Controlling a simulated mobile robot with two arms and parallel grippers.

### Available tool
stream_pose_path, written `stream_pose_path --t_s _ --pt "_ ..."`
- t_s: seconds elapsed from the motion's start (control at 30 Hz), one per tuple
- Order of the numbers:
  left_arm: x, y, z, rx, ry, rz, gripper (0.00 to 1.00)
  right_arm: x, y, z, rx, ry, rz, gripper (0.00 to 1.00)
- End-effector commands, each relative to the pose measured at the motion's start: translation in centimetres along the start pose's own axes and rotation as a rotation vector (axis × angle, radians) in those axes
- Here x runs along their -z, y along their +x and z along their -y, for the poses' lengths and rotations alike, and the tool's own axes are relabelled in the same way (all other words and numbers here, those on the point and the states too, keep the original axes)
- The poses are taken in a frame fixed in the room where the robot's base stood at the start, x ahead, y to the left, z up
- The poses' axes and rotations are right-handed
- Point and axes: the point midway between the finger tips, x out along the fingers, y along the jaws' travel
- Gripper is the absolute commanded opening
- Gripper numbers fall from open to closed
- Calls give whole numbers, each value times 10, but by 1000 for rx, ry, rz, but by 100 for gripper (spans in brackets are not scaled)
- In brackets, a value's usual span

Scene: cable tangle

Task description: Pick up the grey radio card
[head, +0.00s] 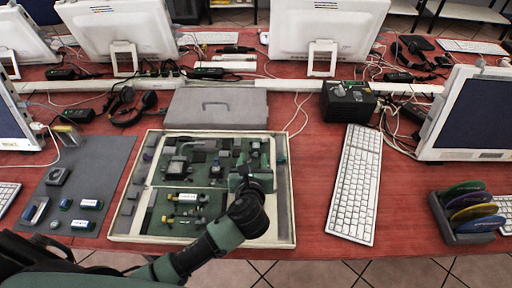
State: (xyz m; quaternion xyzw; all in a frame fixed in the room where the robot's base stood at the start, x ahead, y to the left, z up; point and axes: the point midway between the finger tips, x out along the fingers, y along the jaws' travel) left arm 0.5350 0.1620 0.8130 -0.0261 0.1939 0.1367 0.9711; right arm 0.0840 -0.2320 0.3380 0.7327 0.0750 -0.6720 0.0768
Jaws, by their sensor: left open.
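A shallow pale-rimmed tray (291,215) on the red table holds a dark green board with several small parts. I cannot tell for sure which part is the grey radio card. Small grey pieces stand along the tray's left side, one of them a grey block (139,176). Another grey piece (198,157) lies near the upper middle. My left gripper (246,162) is open over the right part of the tray, pointing away from me. My arm and gripper hide part of the board below them. My right gripper is out of view.
A dark grey mat (110,160) with several small parts lies left of the tray. A closed grey case (216,108) sits behind it. A white keyboard (357,185) is to the right, with a rack of coloured discs (470,212) beyond. Cables and monitors line the back.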

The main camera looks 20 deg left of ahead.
Motion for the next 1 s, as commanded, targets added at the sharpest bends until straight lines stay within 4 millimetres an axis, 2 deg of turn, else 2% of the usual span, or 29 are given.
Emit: stream_pose_path --t_s 0.43,0.57,0.77,0.9,0.93,1.0 --pt "-3 59 8 -1 -1 -1 45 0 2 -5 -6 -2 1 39" --pt "-3 66 8 0 -2 -2 45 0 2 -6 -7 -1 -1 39" --pt "-3 66 8 1 -2 -2 45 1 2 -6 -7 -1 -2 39" --pt "-3 66 8 1 -2 -2 6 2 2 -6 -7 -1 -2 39" --pt "-3 66 8 1 -2 -2 0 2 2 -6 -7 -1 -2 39" --pt "-3 66 8 1 -2 -2 0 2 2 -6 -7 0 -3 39"
